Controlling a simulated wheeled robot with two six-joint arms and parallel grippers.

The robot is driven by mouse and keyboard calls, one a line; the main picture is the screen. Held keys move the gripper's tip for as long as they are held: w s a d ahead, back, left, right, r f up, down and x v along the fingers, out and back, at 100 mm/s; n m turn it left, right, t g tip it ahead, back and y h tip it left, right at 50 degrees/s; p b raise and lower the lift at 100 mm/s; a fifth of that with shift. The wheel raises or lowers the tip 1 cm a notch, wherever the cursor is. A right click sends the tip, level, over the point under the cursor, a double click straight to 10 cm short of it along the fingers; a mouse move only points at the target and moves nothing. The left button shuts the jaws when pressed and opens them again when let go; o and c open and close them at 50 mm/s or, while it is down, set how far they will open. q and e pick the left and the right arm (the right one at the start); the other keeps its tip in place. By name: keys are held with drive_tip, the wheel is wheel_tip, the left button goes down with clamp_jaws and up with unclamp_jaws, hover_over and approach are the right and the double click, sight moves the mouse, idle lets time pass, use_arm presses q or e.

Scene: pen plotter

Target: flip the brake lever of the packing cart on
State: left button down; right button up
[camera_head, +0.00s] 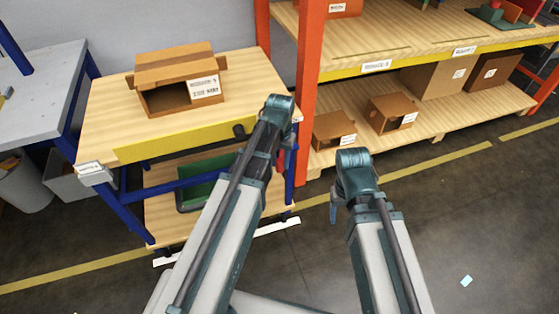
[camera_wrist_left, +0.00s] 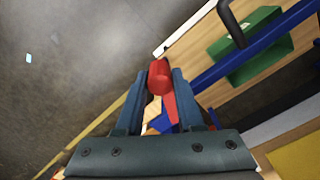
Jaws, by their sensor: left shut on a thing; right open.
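The packing cart (camera_head: 100,125) stands at left in the head view, with a wooden top, a yellow front edge and blue legs. Its red brake lever (camera_head: 281,160) shows as a small piece beside my left arm at the cart's right side. In the left wrist view the red lever (camera_wrist_left: 159,76) stands between the fingers of my left gripper (camera_wrist_left: 158,88), which is shut on it. In the head view my left forearm hides most of this contact. My right gripper (camera_head: 334,212) is open over the floor right of the cart, mostly hidden by its own wrist.
An open cardboard box (camera_head: 165,70) stands on the cart top. A green bin (camera_head: 195,194) lies on the lower shelf. A black handle (camera_head: 240,131) juts from the yellow edge. An orange rack post (camera_head: 308,90) rises close behind my left wrist.

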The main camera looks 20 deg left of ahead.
use_arm(q)
drive_tip(key=w+d+n, duration=0.5)
drive_tip(key=d+n, duration=0.2)
drive_tip(key=n, duration=0.4)
drive_tip(key=shift+w+d, duration=0.15)
drive_tip(key=shift+d, duration=0.1)
drive_tip(key=shift+w, duration=0.1)
idle(0.5)
drive_tip(key=c, duration=0.5)
unclamp_jaws()
drive_tip(key=shift+r, duration=0.1)
wheel_tip(320, 180, up, 14)
drive_tip(key=p, duration=1.3)
drive_tip(key=shift+f+p, duration=0.2)
drive_tip(key=shift+p, duration=0.2)
